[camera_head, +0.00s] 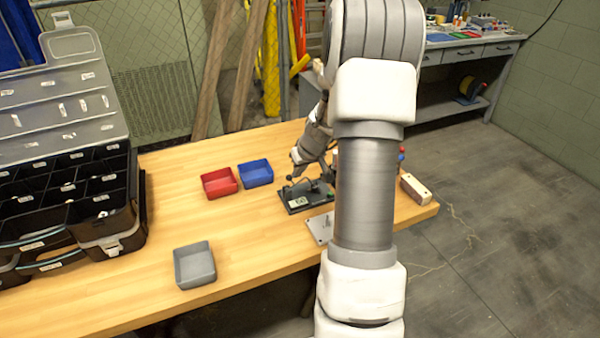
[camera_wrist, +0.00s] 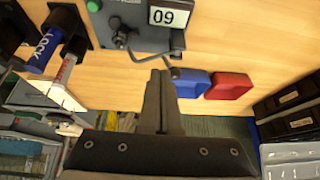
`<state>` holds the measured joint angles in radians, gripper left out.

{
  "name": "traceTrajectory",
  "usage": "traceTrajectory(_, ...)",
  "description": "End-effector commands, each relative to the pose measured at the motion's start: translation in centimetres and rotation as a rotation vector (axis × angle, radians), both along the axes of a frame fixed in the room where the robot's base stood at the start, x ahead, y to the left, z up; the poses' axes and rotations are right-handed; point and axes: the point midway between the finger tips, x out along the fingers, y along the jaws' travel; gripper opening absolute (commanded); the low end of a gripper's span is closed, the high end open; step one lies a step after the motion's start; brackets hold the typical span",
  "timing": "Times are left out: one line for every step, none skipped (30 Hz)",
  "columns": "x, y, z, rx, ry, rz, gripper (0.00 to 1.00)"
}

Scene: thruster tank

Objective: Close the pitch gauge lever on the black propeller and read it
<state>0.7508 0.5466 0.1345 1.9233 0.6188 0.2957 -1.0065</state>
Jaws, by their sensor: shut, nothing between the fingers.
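A small dark gauge device (camera_head: 297,207) with a white number label and a green button lies on the table. In the wrist view its dark base (camera_wrist: 130,8) is at the top, and the label (camera_wrist: 170,16) looks like "09" as pictured, possibly an inverted 60. A thin dark lever (camera_wrist: 121,40) with a rounded end sticks out from the device. My gripper (camera_wrist: 160,73) is shut and empty, its tips just below the lever in the picture; I cannot tell whether they touch. In the head view my arm hides part of this area. I cannot clearly make out a black propeller.
A red bin (camera_head: 219,183) and a blue bin (camera_head: 255,173) stand left of the device. A grey bin (camera_head: 195,265) is nearer the front. A black organizer (camera_head: 70,205) fills the left. A pale block (camera_head: 415,189) lies at the right edge. A blue "LOCK" cylinder (camera_wrist: 62,22) is close by.

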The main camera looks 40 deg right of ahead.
Motion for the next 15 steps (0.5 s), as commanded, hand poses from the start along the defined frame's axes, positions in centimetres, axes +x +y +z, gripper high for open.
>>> traceTrajectory(0.0,-0.01,0.01,0.0,0.0,0.0,0.0)
traceTrajectory(0.01,-0.01,0.0,0.0,0.0,0.0,0.0)
traceTrajectory(0.01,-0.02,0.02,0.0,0.0,0.0,0.0)
traceTrajectory(0.0,-0.02,0.0,0.0,0.0,0.0,0.0)
traceTrajectory(0.01,-0.02,0.02,0.0,0.0,0.0,0.0)
traceTrajectory(0.01,-0.02,0.02,0.001,0.0,0.0,0.0)
traceTrajectory(0.01,-0.03,0.03,0.001,0.0,0.0,0.0)
traceTrajectory(0.01,-0.03,0.05,0.001,0.0,0.0,0.0)
traceTrajectory(0.02,-0.04,0.12,0.001,-0.001,0.0,0.0)
traceTrajectory(0.02,-0.04,0.21,0.001,-0.001,0.0,0.0)
traceTrajectory(0.01,-0.04,0.29,0.0,-0.001,-0.001,0.0)
traceTrajectory(0.02,-0.04,0.45,0.0,-0.001,-0.001,0.0)
traceTrajectory(0.03,-0.05,0.59,0.0,-0.001,-0.001,0.0)
traceTrajectory(0.03,-0.04,0.73,0.0,-0.001,0.0,0.0)
traceTrajectory(0.04,-0.05,0.93,0.0,-0.001,0.0,0.0)
